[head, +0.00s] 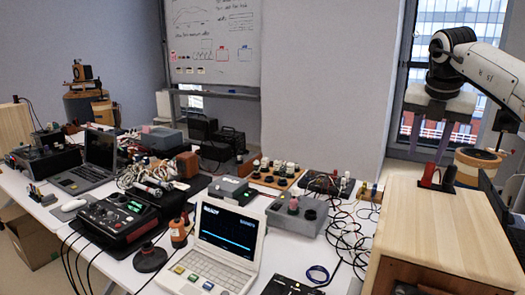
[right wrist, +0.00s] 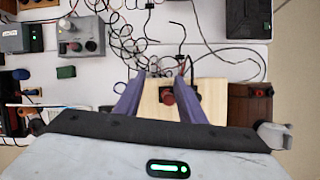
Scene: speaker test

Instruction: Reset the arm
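My right gripper (head: 415,150) hangs at the upper right of the head view, in front of the window. Its arm comes in from the right edge. Its two purple fingers point down and stand apart with nothing between them. In the right wrist view the same gripper (right wrist: 158,80) is open above a light wooden speaker box (right wrist: 208,98). A red terminal (right wrist: 168,97) on top of the box shows between the fingers. The box also stands at the lower right of the head view (head: 455,230). My left gripper is in neither view.
A white table (head: 110,265) is crowded with a laptop (head: 85,165), a white laptop-like device (head: 218,250) with a lit screen, a black mixer (head: 115,218) and tangled cables (head: 345,235). A whiteboard (head: 212,40) stands behind. The space around the raised right gripper looks clear.

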